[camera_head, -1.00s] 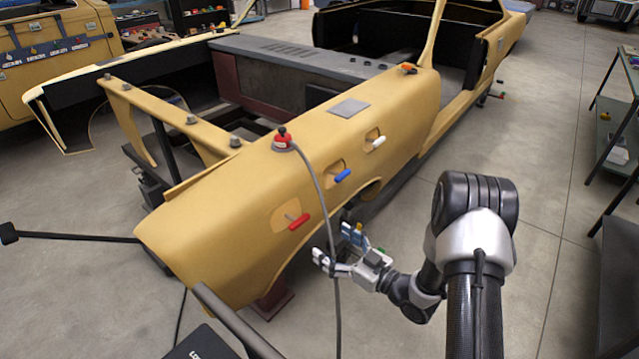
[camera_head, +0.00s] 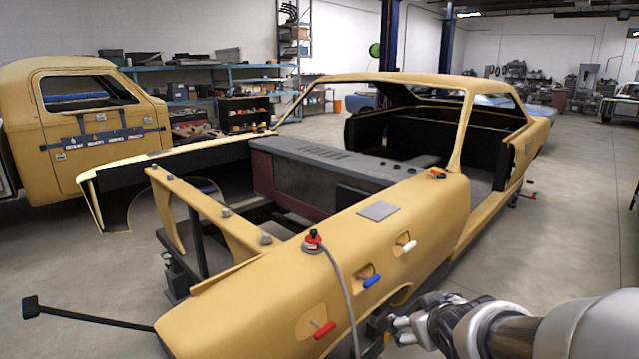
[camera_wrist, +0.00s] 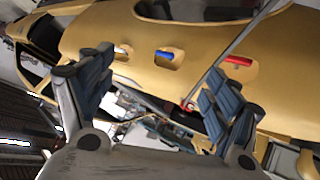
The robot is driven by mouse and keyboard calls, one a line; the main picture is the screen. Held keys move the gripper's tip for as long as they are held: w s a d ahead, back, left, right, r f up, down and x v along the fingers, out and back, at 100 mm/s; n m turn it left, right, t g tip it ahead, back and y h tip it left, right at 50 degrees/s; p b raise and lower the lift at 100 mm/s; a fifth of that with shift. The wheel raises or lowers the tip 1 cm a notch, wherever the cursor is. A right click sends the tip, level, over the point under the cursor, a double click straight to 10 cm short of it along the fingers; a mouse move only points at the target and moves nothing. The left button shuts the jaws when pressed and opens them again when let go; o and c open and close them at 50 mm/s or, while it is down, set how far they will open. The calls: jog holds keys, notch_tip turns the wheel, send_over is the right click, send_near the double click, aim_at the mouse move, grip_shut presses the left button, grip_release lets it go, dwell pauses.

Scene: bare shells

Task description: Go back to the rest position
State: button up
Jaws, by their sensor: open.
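My gripper (camera_head: 392,328) is at the lower right of the head view, beside the near fender of the yellow car shell (camera_head: 255,318). In the wrist view my gripper (camera_wrist: 150,95) shows two blue-padded fingers spread apart, with nothing between them. The fender carries a red handle (camera_head: 324,330), a blue handle (camera_head: 372,281) and a white handle (camera_head: 410,246), each in a recess. The wrist view also shows the blue handle (camera_wrist: 165,54) and the red handle (camera_wrist: 238,61) beyond the fingers. My gripper is apart from the handles.
A red knob with a grey cable (camera_head: 312,242) sits on the fender, the cable hanging down its side. A black bar (camera_head: 90,318) sticks out at the left. A yellow truck cab (camera_head: 85,125) and shelves stand behind. The floor (camera_head: 570,220) at the right is clear.

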jog(key=s+a+r+m+g, duration=0.1)
jog(key=s+a+g, duration=0.1)
jog(key=s, duration=1.1)
jog(key=s+a+m+g+y, duration=0.1)
jog(key=s+a+m+g, duration=0.1)
jog(key=s, duration=1.1)
jog(key=shift+s+a+r+g, duration=0.35)
jog(key=shift+a+g, duration=0.35)
jog(key=shift+a, duration=0.25)
